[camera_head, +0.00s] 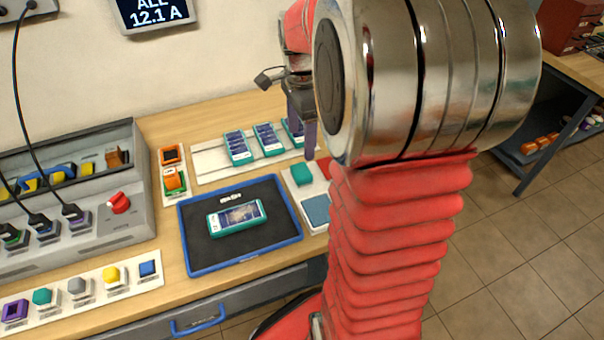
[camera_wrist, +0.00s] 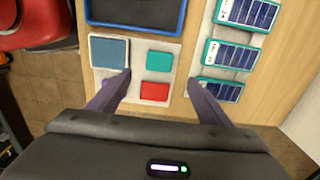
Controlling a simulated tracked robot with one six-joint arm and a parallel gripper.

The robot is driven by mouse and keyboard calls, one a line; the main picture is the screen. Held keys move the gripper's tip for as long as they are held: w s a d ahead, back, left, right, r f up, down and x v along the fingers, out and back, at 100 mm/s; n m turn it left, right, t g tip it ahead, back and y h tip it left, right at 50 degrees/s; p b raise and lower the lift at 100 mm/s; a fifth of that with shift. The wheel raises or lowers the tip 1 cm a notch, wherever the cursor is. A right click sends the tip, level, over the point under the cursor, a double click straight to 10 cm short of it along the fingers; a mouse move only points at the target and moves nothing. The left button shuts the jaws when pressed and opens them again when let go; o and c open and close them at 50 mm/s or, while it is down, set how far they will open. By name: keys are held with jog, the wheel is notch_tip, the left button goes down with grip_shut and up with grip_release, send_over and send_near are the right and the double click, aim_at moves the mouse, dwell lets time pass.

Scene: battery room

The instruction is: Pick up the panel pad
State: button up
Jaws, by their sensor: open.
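Three flat pads lie on a white card at the right of the bench: a teal pad (camera_head: 301,174) (camera_wrist: 160,61), a red pad (camera_head: 324,168) (camera_wrist: 154,91) and a larger blue-grey square pad (camera_head: 317,210) (camera_wrist: 108,52). No label tells me which is the panel pad. My gripper (camera_head: 304,140) (camera_wrist: 159,78) is open and empty above this card. My arm hides part of the card in the head view.
A blue-rimmed black mat (camera_head: 195,252) holds a teal device (camera_head: 236,217). Several teal-framed panels (camera_head: 269,139) lie on a white strip behind. A grey console with cables (camera_head: 110,238) and a strip of coloured buttons (camera_head: 130,286) are at left.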

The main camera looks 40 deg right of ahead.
send_over(301, 170)
notch_tip(301, 170, down, 7)
dwell(0.4)
jog(key=shift+s+f, duration=0.1)
jog(key=shift+f, duration=2.5)
jog(key=c, duration=1.1)
jog(key=shift+r, duration=0.1)
jog(key=shift+c, duration=0.2)
notch_tip(301, 170, up, 10)
